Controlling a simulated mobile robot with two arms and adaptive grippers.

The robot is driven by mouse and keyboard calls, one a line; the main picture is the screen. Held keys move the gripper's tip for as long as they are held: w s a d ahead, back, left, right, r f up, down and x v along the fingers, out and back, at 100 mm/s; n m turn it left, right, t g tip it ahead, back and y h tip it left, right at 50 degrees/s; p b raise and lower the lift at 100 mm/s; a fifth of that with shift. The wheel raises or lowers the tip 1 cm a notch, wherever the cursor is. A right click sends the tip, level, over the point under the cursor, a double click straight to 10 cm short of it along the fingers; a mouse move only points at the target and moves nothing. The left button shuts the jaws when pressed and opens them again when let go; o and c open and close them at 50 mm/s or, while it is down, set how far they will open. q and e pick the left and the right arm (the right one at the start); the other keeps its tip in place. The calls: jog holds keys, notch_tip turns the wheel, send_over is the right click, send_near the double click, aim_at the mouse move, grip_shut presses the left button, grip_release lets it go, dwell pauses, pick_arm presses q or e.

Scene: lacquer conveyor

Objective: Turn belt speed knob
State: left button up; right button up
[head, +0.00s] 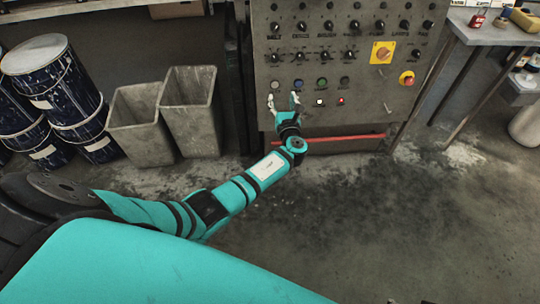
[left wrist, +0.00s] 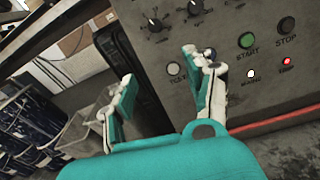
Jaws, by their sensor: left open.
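The grey control panel (head: 345,120) carries rows of black knobs. A label that seems to read BELT sits at its left between an upper knob (head: 275,28) and a lower knob (head: 275,57); I cannot tell which one it names. My left gripper (head: 284,100) is open and empty, in front of the panel's lower left, below these knobs. In the left wrist view, its fingers (left wrist: 158,68) are spread, with a pointer knob (left wrist: 155,24) above and beyond them, apart from both. My right gripper is not in view.
Buttons marked START (left wrist: 247,40) and STOP (left wrist: 286,26) lie right of the fingers. A yellow switch (head: 382,52) and red emergency button (head: 407,78) are on the panel's right. A red bar (head: 340,138) crosses below. Grey bins (head: 190,110) and blue drums (head: 55,85) stand left.

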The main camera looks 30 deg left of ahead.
pick_arm(q)
jog(key=s+f+n+g+h+p, duration=0.1)
jog(key=s+f+n+g+p, duration=0.1)
jog(key=s+f, duration=0.3)
jog(key=s+f+n+g+h+p, duration=0.2)
jog(key=s+f, duration=0.3)
jog(key=f, duration=0.5)
jog(key=shift+s+n, duration=0.4)
jog(key=shift+n, duration=0.4)
jog(key=shift+w+d+f, duration=0.1)
